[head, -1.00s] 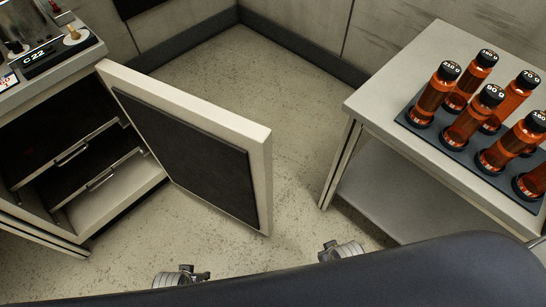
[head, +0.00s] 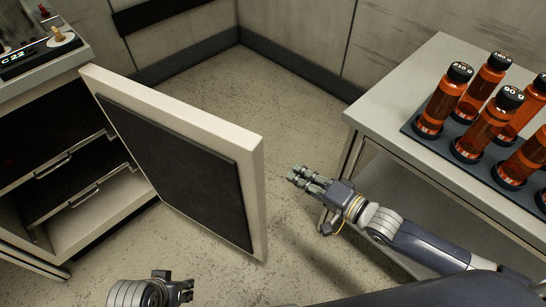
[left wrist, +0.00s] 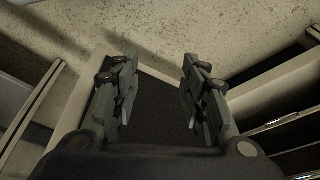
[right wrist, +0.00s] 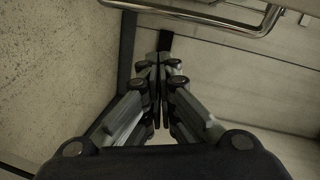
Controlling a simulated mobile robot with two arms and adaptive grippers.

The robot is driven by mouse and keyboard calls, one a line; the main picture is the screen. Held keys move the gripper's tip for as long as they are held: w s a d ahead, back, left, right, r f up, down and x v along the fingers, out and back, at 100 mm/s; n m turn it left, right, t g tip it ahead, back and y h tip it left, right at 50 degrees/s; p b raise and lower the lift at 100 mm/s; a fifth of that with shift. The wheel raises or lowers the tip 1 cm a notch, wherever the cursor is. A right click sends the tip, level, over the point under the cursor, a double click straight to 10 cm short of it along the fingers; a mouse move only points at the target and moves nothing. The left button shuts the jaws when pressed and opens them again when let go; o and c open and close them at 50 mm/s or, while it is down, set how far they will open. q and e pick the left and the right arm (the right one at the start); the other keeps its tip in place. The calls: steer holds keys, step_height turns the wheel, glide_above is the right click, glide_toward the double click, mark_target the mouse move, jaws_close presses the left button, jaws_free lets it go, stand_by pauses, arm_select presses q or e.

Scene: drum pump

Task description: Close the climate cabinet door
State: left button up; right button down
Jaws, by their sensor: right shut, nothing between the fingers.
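The climate cabinet (head: 50,160) stands at the left of the head view with its dark inside and two drawer-like shelves showing. Its door (head: 180,160), cream with a dark inner panel, stands wide open into the room. My right gripper (head: 300,174) is shut and empty, to the right of the door's free edge and apart from it. In the right wrist view its fingers (right wrist: 158,100) are together. My left gripper (head: 184,290) is low in the head view, in front of the door. In the left wrist view its fingers (left wrist: 155,100) are apart, with nothing between them.
A side table (head: 400,95) at the right carries a dark rack (head: 415,131) with several amber bottles (head: 437,100). My right arm passes close to the table's near side. A control panel with a C22 display (head: 14,60) sits on the cabinet. The floor behind the door is clear.

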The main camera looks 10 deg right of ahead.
arm_select(q)
steer(key=shift+b+v, duration=0.9)
steer(key=shift+v, duration=1.7)
arm_select(e)
steer(key=w+a+r+m+y, duration=0.2)
steer(key=w+a+r, duration=0.1)
steer(key=a, duration=0.3)
steer(key=shift+w+r+t, duration=0.15)
steer(key=shift+w+t, duration=0.15)
steer(key=shift+w, duration=0.3)
arm_select(q)
steer(key=shift+w, duration=0.1)
arm_select(e)
steer(key=shift+s+a, duration=0.1)
